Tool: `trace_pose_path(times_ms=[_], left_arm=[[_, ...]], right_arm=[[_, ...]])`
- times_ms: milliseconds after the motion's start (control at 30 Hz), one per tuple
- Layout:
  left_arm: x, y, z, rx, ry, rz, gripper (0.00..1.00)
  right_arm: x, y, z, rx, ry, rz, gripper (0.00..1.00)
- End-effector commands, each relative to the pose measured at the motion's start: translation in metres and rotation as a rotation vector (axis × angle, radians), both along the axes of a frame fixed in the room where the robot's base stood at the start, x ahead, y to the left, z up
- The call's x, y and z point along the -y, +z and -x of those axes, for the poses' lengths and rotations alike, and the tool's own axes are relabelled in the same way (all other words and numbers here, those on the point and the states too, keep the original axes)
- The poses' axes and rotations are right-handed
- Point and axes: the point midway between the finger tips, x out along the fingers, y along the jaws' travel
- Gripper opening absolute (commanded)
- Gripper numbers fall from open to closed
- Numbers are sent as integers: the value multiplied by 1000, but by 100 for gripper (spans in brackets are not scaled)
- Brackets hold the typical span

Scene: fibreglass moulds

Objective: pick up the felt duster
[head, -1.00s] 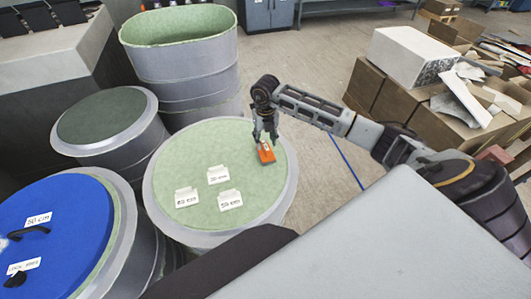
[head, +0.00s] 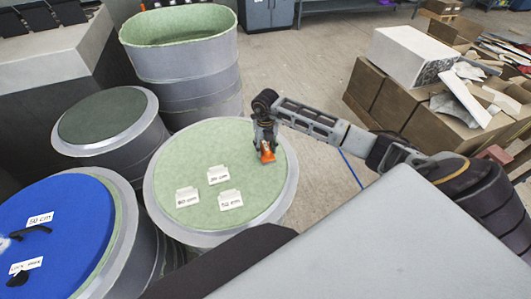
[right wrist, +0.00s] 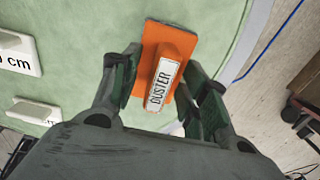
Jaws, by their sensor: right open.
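The felt duster (head: 267,156) is an orange block lying on the round green top of a grey mould (head: 204,208), near its right edge. In the right wrist view the duster (right wrist: 164,65) carries a white label reading DUSTER. My right gripper (head: 265,145) is low over the duster. In the right wrist view its open fingers (right wrist: 160,95) stand on either side of the duster, with a gap visible on the left; whether the right finger touches it I cannot tell. My left gripper is not in view.
Several white labelled cards (head: 217,174) stand on the green top, left of the duster. A blue-lidded mould (head: 60,240) is at the left, with a dark-topped one (head: 102,118) behind it. A tall open mould (head: 180,50) stands at the back. Boxes (head: 400,90) are stacked at right.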

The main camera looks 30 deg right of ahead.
Motion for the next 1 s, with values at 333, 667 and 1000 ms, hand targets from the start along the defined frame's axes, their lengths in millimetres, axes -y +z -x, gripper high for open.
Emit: trace_pose_path(times_ms=[333,667,1000], left_arm=[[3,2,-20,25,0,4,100],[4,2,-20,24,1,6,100],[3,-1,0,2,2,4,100]], right_arm=[[0,0,0,0,0,0,18],[0,1,0,1,0,0,0],[0,12,-1,2,1,-1,0]])
